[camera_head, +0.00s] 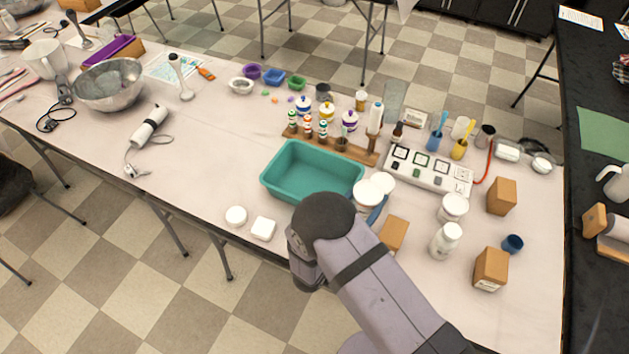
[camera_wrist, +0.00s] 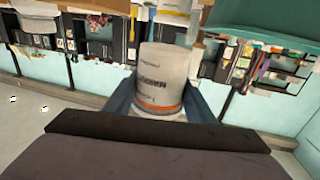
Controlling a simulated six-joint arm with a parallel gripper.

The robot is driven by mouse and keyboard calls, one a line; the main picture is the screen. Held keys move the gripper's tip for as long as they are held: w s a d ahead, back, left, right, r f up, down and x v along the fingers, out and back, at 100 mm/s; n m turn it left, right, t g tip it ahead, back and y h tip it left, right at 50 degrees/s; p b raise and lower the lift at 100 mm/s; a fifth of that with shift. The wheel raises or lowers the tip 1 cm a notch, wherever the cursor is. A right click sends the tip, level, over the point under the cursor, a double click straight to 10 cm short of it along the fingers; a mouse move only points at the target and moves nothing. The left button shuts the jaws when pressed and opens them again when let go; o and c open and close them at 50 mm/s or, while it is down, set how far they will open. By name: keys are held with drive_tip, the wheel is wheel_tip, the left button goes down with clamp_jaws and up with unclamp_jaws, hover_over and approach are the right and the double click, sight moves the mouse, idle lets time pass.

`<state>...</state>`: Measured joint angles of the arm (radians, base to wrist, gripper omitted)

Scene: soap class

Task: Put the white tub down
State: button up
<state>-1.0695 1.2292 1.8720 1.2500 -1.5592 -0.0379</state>
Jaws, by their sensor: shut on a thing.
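The white tub (camera_wrist: 162,70) with an orange band stands between the two blue-grey fingers of my gripper (camera_wrist: 160,100) in the wrist view. The fingers press on it from both sides. In the head view a white tub (camera_head: 366,194) shows just past my arm, right of the teal tray (camera_head: 268,181), with a blue finger of my gripper (camera_head: 377,209) beside it. A round white lid or tub top (camera_head: 383,182) is close behind it. My arm hides part of this spot. I cannot tell whether the held tub touches the table.
A brown box (camera_head: 394,234) stands right of my gripper. White bottles (camera_head: 446,240) and a white jar (camera_head: 453,207) are further right. A round white piece (camera_head: 236,215) and a square one (camera_head: 263,229) lie near the front edge. Bare table (camera_head: 205,160) lies left of the tray.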

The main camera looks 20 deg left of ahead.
drive_tip(key=w+a+r+n+y+b, duration=0.1)
drive_tip(key=a+r+n+y+b, duration=0.4)
drive_tip(key=a, duration=1.1)
wheel_tip(320, 180, down, 8)
drive_tip(key=m, duration=0.1)
drive_tip(key=shift+r+m, duration=0.2)
drive_tip(key=shift+m, duration=0.2)
drive_tip(key=shift+w+d, duration=0.1)
drive_tip(key=shift+f, duration=0.2)
drive_tip(key=o, duration=1.1)
drive_tip(key=shift+r, duration=0.2)
drive_tip(key=s+d+b, duration=0.1)
drive_tip(key=s+b, duration=0.1)
drive_tip(key=s, duration=1)
drive_tip(key=shift+d, duration=0.15)
